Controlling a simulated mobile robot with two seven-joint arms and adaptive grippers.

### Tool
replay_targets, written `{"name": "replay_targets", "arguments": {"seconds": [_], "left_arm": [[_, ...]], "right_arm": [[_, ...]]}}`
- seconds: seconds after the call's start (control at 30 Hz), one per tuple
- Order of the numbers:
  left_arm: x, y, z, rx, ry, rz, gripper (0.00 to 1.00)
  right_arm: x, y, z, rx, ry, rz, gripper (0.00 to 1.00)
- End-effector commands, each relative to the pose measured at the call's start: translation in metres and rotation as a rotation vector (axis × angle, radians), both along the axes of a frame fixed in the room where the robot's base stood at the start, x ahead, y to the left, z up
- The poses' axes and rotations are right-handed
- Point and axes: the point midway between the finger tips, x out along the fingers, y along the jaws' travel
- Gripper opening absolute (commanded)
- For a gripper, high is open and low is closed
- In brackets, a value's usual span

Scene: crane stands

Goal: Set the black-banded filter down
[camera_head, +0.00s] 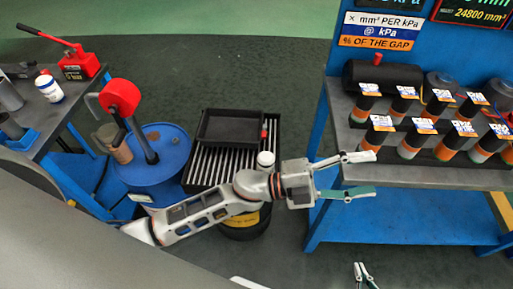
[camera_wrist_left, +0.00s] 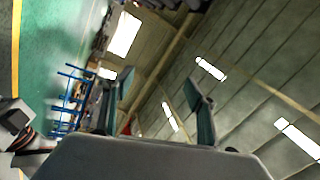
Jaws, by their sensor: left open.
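My left gripper (camera_head: 372,174) is open and empty, its fingers spread beside the front edge of the right-hand bench. Several dark-topped, colour-banded cylinders (camera_head: 408,146) with labels stand in rows on the bench. A small white cylinder (camera_head: 265,161) stands by the slatted rack, partly hidden by my left arm. I cannot pick out a black-banded filter for certain.
The blue-framed bench (camera_head: 400,174) fills the right. A slatted rack (camera_head: 197,165) with a black tray (camera_head: 231,128) and a blue drum (camera_head: 160,178) stand left of centre. Another bench with a red-handled tool (camera_head: 80,65) is at far left. Green floor behind is clear.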

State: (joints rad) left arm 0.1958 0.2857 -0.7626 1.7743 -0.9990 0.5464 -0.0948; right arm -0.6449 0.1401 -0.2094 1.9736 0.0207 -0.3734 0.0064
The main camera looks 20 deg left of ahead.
Motion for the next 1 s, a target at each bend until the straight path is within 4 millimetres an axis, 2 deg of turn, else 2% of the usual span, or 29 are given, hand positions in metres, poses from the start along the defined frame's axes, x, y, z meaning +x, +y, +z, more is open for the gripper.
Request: {"name": "replay_targets", "arguments": {"seconds": [0.1, 0.17, 0.27, 0.37, 0.4, 0.5, 0.6, 0.7, 0.8, 1.0], "left_arm": [[0.025, 0.048, -0.029, -0.117, 0.257, 0.216, 0.57], [0.034, 0.077, -0.052, -0.162, 0.389, 0.326, 0.57], [0.036, 0.129, -0.103, -0.219, 0.618, 0.503, 0.57], [0.018, 0.182, -0.163, -0.256, 0.849, 0.671, 0.57], [0.005, 0.202, -0.186, -0.266, 0.937, 0.732, 0.57], [-0.032, 0.244, -0.238, -0.279, 1.135, 0.862, 0.57], [-0.068, 0.272, -0.273, -0.281, 1.278, 0.95, 0.57], [-0.092, 0.288, -0.292, -0.283, 1.365, 1.0, 0.57], [-0.103, 0.294, -0.3, -0.282, 1.402, 1.02, 0.57], [-0.104, 0.295, -0.301, -0.281, 1.408, 1.023, 0.57]], "right_arm": [[0.0, 0.0, 0.0, 0.0, -0.001, 0.0, 0.0], [0.0, 0.0, 0.0, 0.0, -0.001, 0.0, 0.0], [0.0, 0.0, 0.0, 0.0, -0.001, 0.0, 0.0], [0.0, 0.0, 0.0, 0.0, -0.001, 0.0, 0.0], [0.0, 0.0, 0.001, 0.0, -0.001, 0.0, 0.0], [0.0, 0.0, 0.001, 0.001, -0.002, 0.0, 0.0], [0.0, 0.0, 0.001, 0.001, -0.002, 0.0, 0.0], [0.0, 0.0, 0.001, 0.001, -0.002, 0.0, 0.0], [0.0, 0.0, 0.001, 0.001, -0.002, 0.0, 0.0], [0.0, 0.0, 0.001, 0.001, -0.002, 0.0, 0.0]]}}
